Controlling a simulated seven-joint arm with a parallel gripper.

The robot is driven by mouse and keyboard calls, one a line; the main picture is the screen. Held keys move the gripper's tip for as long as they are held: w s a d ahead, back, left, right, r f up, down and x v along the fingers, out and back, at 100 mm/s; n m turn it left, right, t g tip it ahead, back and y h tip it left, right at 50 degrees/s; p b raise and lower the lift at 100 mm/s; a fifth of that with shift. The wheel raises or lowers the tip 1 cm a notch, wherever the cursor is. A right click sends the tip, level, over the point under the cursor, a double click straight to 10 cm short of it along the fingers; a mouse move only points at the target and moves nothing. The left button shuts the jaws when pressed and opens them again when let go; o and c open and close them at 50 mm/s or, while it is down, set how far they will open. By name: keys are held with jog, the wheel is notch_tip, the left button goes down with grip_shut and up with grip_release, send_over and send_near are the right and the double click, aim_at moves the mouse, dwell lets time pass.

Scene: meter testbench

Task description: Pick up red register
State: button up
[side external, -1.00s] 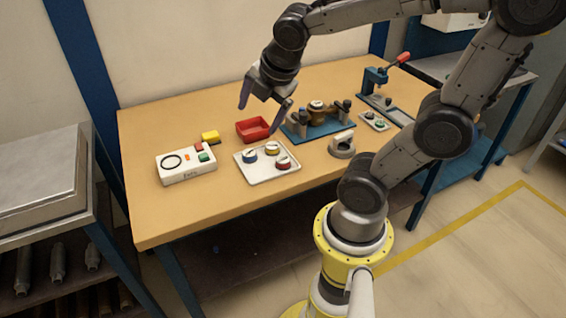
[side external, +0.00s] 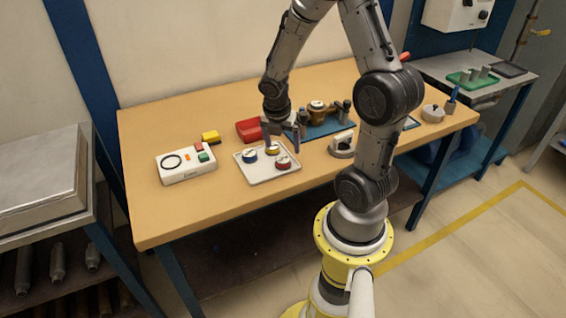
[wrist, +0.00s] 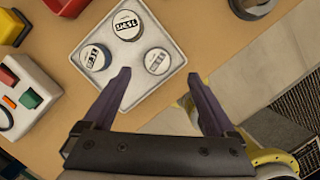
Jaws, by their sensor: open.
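The red register (side external: 283,163) is a short round piece with a white top, on the right part of a pale tray (side external: 262,178). In the wrist view it is the right one of the round tops (wrist: 158,61); its red side barely shows there. A blue register (side external: 250,155) sits at the tray's left and a yellow one (side external: 272,149) at its back. My gripper (side external: 284,142) is open and empty above the tray's back right. In the wrist view its fingertips (wrist: 158,75) lie either side of the red register's near edge, apparently still above it.
A red bin (side external: 249,130) stands behind the tray, close to my gripper. A blue-based fixture (side external: 325,127) is at the right. A white box with buttons (side external: 185,165) is at the left. The bench front is clear.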

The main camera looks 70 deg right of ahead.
aim_at(283, 159)
jog(key=shift+x, duration=3.1)
jog(key=shift+w+a, duration=0.15)
jog(key=shift+w, duration=0.05)
grip_shut()
jog(key=shift+r, duration=0.15)
